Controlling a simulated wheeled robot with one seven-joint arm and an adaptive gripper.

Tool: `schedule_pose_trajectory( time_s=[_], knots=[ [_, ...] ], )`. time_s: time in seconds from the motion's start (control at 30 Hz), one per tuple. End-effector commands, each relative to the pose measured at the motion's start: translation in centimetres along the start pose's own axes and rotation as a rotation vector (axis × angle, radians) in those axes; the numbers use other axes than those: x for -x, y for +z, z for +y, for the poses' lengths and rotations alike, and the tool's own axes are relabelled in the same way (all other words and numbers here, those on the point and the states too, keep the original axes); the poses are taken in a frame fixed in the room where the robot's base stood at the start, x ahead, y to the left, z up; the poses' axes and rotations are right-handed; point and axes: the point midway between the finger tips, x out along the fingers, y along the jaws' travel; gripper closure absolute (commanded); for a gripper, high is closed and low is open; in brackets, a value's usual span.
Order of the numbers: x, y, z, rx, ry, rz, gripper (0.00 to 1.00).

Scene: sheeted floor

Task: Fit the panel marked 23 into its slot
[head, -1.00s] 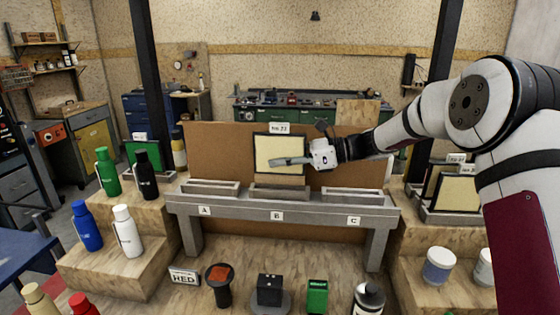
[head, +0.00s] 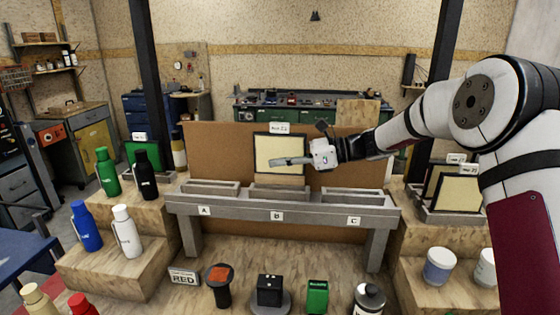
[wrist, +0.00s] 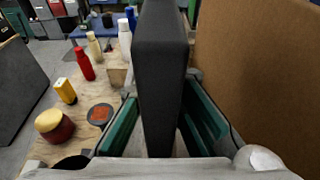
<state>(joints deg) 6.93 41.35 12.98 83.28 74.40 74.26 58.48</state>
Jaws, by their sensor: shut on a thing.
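A panel (head: 265,150) with a cream face, dark frame and white label (head: 279,128) stands upright above the middle slot B (head: 278,193). The label's number is too blurred to read surely. My gripper (head: 291,161) reaches in from the right and is shut on the panel. In the wrist view the panel's dark edge (wrist: 160,75) stands between my green-padded fingers (wrist: 160,135). A pale strip shows between the panel's lower edge and slot B, so the panel appears not to touch the slot. Slots A (head: 210,188) and C (head: 356,195) are empty.
A brown board (head: 220,150) stands close behind the grey slot rack (head: 240,210). More panels (head: 455,192) stand in a holder at right, and a green panel (head: 143,155) at left. Bottles (head: 125,230) stand on steps at left; small items (head: 270,290) stand in front.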

Motion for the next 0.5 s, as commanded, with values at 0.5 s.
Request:
schedule_pose_trajectory(
  time_s=[0.5],
  knots=[
    [-0.21, -0.83, -0.02, 0.000, 0.000, -0.001, 1.00]
  ],
)
